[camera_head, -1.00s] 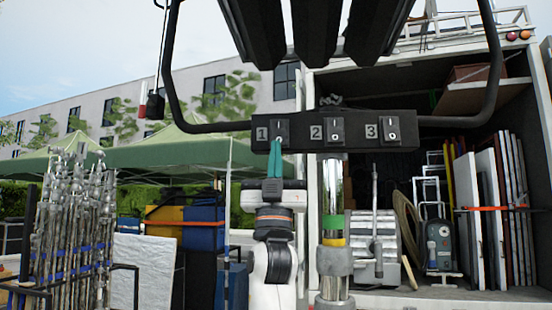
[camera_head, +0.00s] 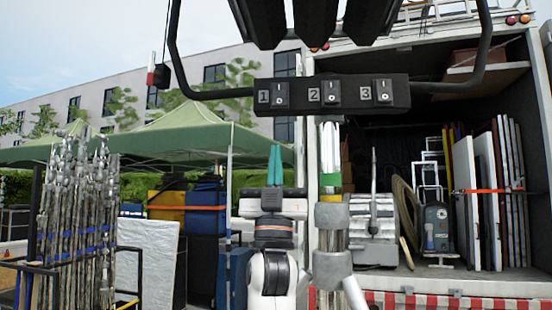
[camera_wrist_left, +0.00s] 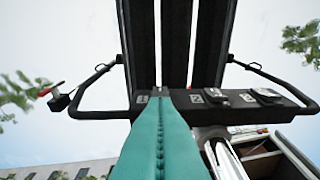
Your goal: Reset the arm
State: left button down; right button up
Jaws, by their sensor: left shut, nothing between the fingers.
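My left gripper (camera_head: 275,165) points upward in the head view, with its teal fingers pressed together and nothing between them. Its fingertips are below switch 1 (camera_head: 282,94), with a visible gap under the black switch bar (camera_head: 356,92). Switch 2 (camera_head: 331,93) and switch 3 (camera_head: 383,91) sit to the right on the same bar. In the left wrist view, the teal fingers (camera_wrist_left: 160,145) fill the lower middle and reach up towards the bar, hiding part of it. The switch positions are too small to tell. My right gripper is out of view.
A metal pole (camera_head: 330,165) stands close to the right of my left gripper. Black lamp panels (camera_head: 315,18) hang above the bar in a curved frame. An open truck (camera_head: 500,285) with boards and equipment is at the right. Metal stands (camera_head: 75,215) and green tents (camera_head: 190,125) are at the left.

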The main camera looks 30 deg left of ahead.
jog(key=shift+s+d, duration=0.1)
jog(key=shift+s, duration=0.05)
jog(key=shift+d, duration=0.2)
